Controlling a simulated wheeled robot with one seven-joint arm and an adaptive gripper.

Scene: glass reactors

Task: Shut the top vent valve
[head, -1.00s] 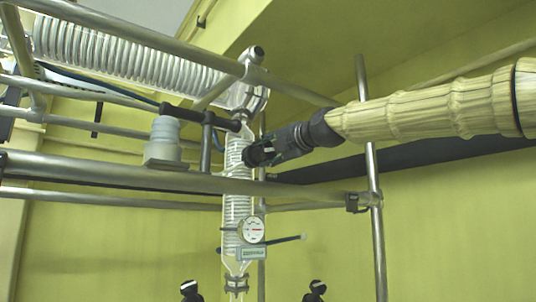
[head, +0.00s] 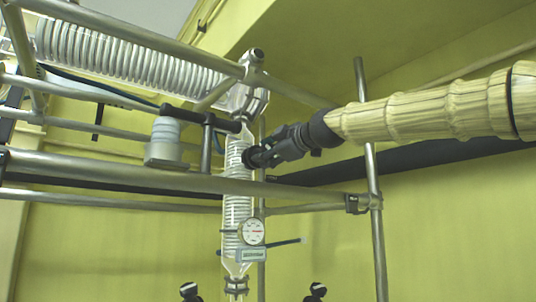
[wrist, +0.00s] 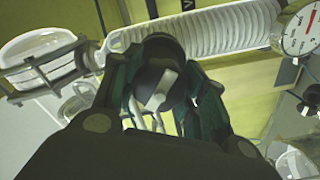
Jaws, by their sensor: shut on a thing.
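The valve is a round black knob with a white bar across its face (wrist: 160,92); in the wrist view it sits between my two fingers, its bar tilted. My gripper (wrist: 158,82) is shut on this knob, with one finger on each side. In the head view my gripper (head: 257,157) reaches in from the right, its tips at the upper part of the upright glass column (head: 238,205). There the knob is mostly hidden by the fingers, and its bar cannot be made out.
Metal rails (head: 140,178) cross in front of the column, and an upright pole (head: 374,220) stands below my arm. A round gauge (head: 252,232) is on the column. A sloping glass coil (head: 120,48) is at upper left. Two other black knobs (head: 190,291) (head: 316,291) show at the bottom.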

